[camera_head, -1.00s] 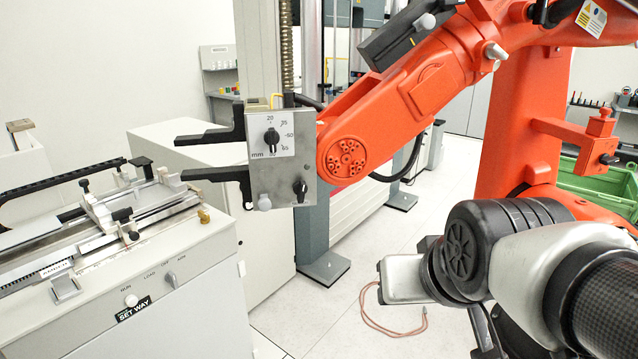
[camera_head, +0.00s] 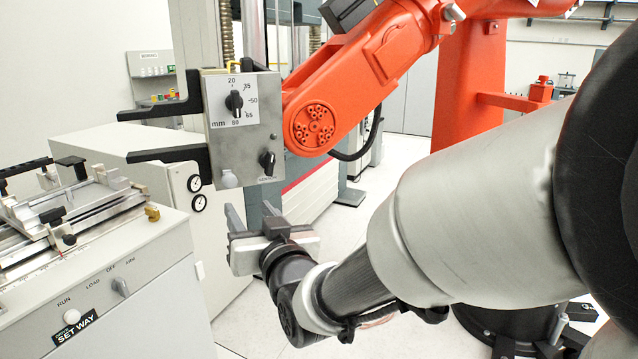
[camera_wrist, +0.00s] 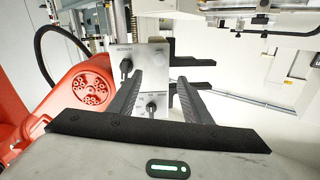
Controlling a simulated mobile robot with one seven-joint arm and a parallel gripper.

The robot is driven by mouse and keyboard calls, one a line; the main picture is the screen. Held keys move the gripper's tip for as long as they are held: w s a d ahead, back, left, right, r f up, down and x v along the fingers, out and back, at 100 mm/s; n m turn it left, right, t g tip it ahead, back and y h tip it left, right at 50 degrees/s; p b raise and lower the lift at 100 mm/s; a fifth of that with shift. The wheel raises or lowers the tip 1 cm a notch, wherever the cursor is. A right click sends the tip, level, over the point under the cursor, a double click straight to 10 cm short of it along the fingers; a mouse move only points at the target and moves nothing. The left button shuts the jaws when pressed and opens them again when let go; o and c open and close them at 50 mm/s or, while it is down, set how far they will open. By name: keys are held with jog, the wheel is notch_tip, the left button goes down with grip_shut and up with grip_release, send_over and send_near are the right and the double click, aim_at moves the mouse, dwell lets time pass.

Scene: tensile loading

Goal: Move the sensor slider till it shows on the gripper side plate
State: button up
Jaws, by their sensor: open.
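The orange arm's gripper side plate (camera_head: 243,135) is a grey metal panel. It has a black dial knob (camera_head: 234,101) on a white mm scale, a lower black knob (camera_head: 267,162) and a pale round knob (camera_head: 230,179). Two black jaws (camera_head: 160,110) reach left from it. My gripper (camera_head: 248,212) is open and empty, just below the plate and apart from it in the body view. In the wrist view, the plate (camera_wrist: 150,62) shows upside down between and beyond my fingers (camera_wrist: 160,76). I cannot make out which part is the sensor slider.
An orange robot arm (camera_head: 350,90) stands behind the plate. A white cabinet with a rail fixture (camera_head: 60,215) and a "SET WAY" label is at the left. A pale cabinet with two gauges (camera_head: 195,183) stands behind. Floor is clear at centre.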

aim_at(231, 183)
jog(key=x, duration=1.4)
jog(key=shift+d+p, duration=0.15)
jog(key=shift+p, duration=0.25)
grip_shut()
